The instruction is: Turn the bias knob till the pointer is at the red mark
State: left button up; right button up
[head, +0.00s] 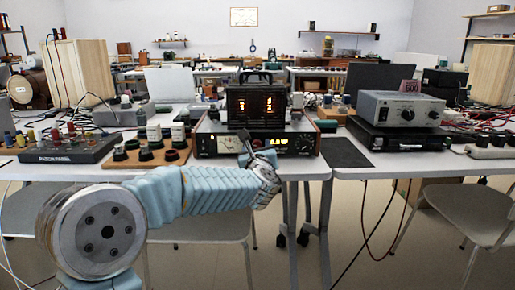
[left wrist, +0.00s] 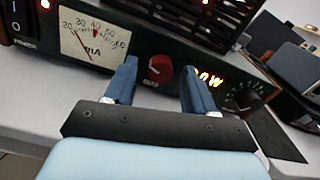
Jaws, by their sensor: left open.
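The amplifier (head: 312,135) stands on the bench in the middle of the head view. Its red bias knob (left wrist: 160,68) shows in the left wrist view, between the meter and an amber display. The pale meter (left wrist: 92,44) has a dark pointer leaning left, around the 20–30 part of the scale; the red mark is near the 40, right of the pointer. My left gripper (left wrist: 160,86) is open, its two blue fingers on either side of the knob with visible gaps. Whether the fingertips reach the knob's depth is unclear. The knob is hidden by my gripper in the head view.
A black knob (left wrist: 243,97) sits right of the amber display (left wrist: 207,78). A board of knobs (head: 150,152) lies to the left, a dark mat (head: 345,152) to the right.

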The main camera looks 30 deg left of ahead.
pick_arm(q)
grip_shut()
dwell(0.3)
